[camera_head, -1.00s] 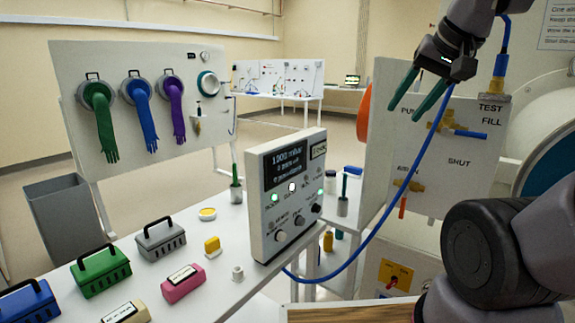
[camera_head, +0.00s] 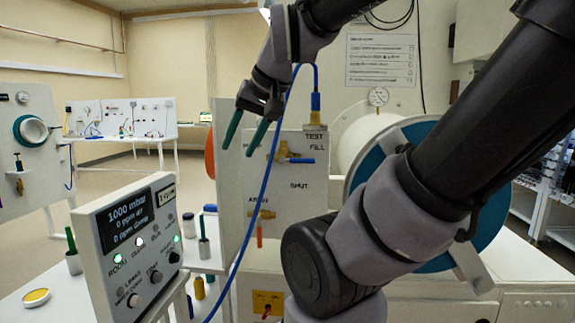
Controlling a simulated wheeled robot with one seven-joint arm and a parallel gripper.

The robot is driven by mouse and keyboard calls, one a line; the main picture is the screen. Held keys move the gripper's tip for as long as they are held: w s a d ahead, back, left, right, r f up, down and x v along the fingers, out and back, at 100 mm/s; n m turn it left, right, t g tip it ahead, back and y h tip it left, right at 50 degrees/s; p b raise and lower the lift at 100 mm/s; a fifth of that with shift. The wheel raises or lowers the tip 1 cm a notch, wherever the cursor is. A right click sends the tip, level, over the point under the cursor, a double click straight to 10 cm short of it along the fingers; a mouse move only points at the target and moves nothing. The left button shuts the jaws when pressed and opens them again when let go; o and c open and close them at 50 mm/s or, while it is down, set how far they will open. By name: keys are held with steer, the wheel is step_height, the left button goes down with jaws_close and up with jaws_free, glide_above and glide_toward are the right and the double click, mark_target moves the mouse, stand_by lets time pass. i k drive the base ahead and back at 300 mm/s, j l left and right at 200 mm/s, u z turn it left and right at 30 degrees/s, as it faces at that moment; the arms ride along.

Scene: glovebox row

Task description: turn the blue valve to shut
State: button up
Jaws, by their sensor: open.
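The blue valve (camera_head: 301,160) is a blue lever on a brass body, mounted on a white upright panel (camera_head: 300,205). Its lever lies nearly level and points right, just below the word FILL. The word SHUT is printed lower on the panel, and TEST is above FILL. My gripper (camera_head: 238,150) has two green fingers, spread apart and empty, pointing down. It shows left of the valve, apart from it in the picture; its distance from the panel is hard to judge.
A blue hose (camera_head: 265,195) runs down past the panel's left side, close to my gripper. A second brass valve with a red lever (camera_head: 259,235) sits below. A display box (camera_head: 130,245) stands at lower left. A round blue-rimmed port (camera_head: 485,235) is at right, partly behind my arm.

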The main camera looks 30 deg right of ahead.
mark_target(282, 160)
steer(key=k+l, duration=0.15)
steer(key=l, duration=0.25)
steer(key=k+l, duration=0.15)
steer(key=l, duration=0.25)
steer(key=k+l+z, duration=0.1)
steer(key=l, duration=0.3)
